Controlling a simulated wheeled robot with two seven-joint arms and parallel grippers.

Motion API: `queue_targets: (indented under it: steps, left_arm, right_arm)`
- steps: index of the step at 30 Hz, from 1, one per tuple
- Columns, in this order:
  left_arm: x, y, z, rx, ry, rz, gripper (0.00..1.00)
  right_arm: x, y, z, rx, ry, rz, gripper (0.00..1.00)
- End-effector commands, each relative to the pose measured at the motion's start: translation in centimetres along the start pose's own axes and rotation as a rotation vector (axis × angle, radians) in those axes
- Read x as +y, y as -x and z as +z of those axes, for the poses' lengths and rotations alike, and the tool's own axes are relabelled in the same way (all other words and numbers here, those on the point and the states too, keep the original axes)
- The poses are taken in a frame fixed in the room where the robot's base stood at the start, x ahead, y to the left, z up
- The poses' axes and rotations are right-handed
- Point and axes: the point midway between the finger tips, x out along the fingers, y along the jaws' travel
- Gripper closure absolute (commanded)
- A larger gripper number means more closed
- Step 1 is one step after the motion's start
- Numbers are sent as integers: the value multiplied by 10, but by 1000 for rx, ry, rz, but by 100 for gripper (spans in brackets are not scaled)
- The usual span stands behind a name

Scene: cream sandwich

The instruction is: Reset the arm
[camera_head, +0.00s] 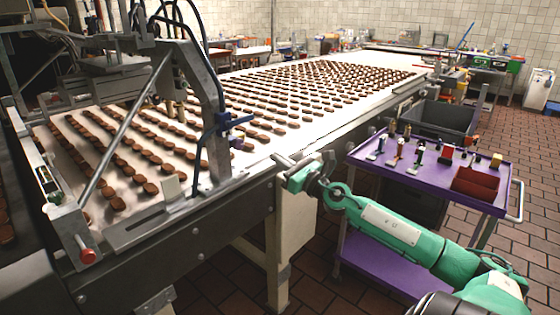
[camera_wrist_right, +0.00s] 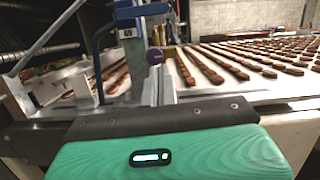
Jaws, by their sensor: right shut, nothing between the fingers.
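My right arm (camera_head: 395,228), green with white panels, reaches in from the lower right of the head view. Its gripper (camera_head: 279,161) is at the near right edge of the conveyor, pointing left toward the machine frame. The gripper is shut with nothing in it. In the right wrist view the green gripper body (camera_wrist_right: 150,155) fills the bottom, and the shut fingers (camera_wrist_right: 158,88) point at the conveyor and the blue bracket. I cannot tell from the views whether the fingers touch the conveyor edge. My left gripper is not in view.
The conveyor (camera_head: 270,150) carries many rows of brown biscuits (camera_head: 300,85). A metal machine frame with a blue bracket (camera_head: 222,122) stands over its near end. A purple cart (camera_head: 490,200) with small tools and a red bin (camera_head: 474,186) stands beside my right arm. A grey crate (camera_head: 440,118) is behind it.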

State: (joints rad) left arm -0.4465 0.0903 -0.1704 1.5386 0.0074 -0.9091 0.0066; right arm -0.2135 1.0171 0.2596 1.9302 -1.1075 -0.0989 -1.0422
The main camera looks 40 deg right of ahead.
Motion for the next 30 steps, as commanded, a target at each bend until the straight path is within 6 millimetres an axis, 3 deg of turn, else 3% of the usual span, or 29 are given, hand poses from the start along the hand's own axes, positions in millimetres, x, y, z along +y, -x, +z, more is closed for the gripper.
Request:
queue_targets:
  steps: [13,17,20,23,27,30]
  left_arm:
    - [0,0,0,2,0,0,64]
    - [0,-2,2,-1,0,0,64]
    - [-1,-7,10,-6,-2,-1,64]
    - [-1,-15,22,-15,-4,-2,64]
    - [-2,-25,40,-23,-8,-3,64]
    - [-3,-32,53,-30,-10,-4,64]
  right_arm:
    - [0,0,-1,1,-2,-1,100]
    - [-13,4,-20,29,-74,-38,100]
    - [-35,15,-63,86,-228,-118,100]
    - [-59,38,-127,157,-448,-238,100]
    - [-76,86,-223,242,-757,-430,100]
    - [-73,128,-288,290,-962,-572,100]
